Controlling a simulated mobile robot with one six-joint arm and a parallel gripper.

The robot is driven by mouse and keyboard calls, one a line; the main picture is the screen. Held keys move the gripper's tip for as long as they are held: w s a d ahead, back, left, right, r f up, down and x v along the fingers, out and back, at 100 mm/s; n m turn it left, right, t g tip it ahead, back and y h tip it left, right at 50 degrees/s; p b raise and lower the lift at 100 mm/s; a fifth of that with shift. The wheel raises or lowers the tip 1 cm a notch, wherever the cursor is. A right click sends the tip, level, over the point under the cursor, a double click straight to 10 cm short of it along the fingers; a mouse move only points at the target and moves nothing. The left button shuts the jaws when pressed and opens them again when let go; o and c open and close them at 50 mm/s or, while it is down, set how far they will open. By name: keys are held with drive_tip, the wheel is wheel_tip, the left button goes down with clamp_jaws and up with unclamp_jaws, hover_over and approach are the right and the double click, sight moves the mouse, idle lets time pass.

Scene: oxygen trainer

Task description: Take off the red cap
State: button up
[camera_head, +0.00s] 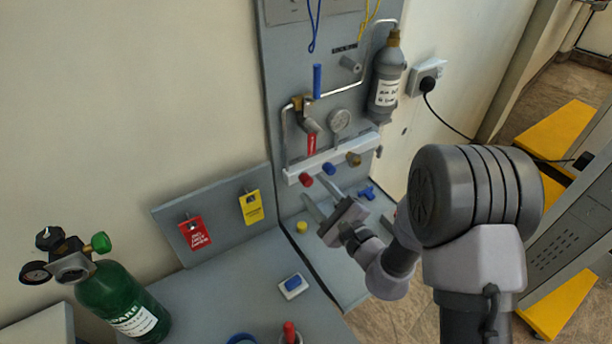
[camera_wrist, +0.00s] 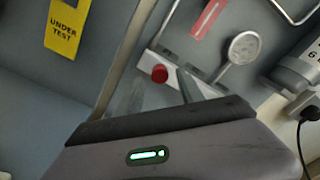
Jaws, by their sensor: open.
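The red cap (camera_head: 306,180) sits on the left end of the white manifold bar (camera_head: 330,158), low on the grey panel. In the wrist view the red cap (camera_wrist: 159,73) shows just beyond and between my fingers. My gripper (camera_head: 322,202) is open, with its two fingers pointing up toward the bar's left end. The wrist view shows my gripper (camera_wrist: 157,92) with one finger on each side of the cap in the picture. I see no clear contact with the cap. A blue cap (camera_head: 329,168) and a brass fitting (camera_head: 353,159) sit farther right on the bar.
A gauge (camera_head: 339,121), a red-handled valve (camera_head: 311,143) and a grey cylinder (camera_head: 386,88) are above the bar. A yellow cap (camera_head: 301,227) and a blue part (camera_head: 366,192) lie below. A green cylinder (camera_head: 122,300) stands at the lower left. Red (camera_head: 195,233) and yellow (camera_head: 251,207) tags hang left.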

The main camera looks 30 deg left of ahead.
sight(306, 180)
drive_tip(key=shift+m+p, duration=0.3)
drive_tip(key=shift+m, duration=0.2)
drive_tip(key=shift+f, duration=0.15)
drive_tip(key=shift+x, duration=1.25)
drive_tip(key=shift+c, duration=0.5)
